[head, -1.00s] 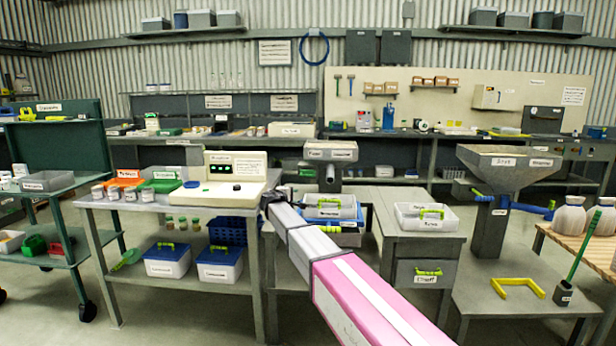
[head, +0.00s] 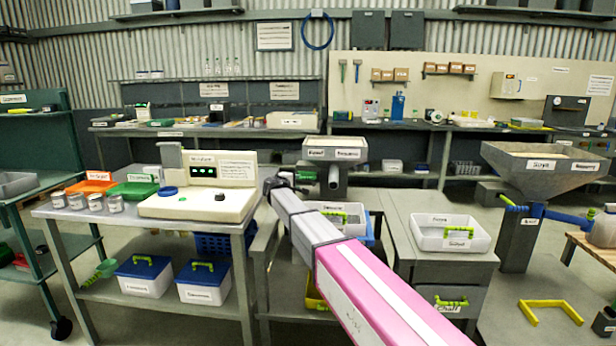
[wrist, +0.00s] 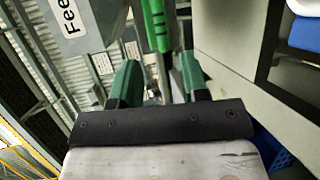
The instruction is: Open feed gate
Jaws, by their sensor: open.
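The press in the middle has a grey hopper (head: 335,150) with a label that seems to begin "Feed". A green handle (head: 305,176) shows at its lower left. In the wrist view the green handle (wrist: 155,25) is ahead of my gripper (wrist: 157,78), roughly in line with the gap between the dark green fingers. The fingers are apart and hold nothing. The hopper's label (wrist: 70,15) shows at the upper left there. In the head view my gripper (head: 279,182) is just left of the green handle; contact cannot be told.
A control panel (head: 202,180) stands on the bench to the left. A white tray (head: 450,236) sits on the cabinet to the right.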

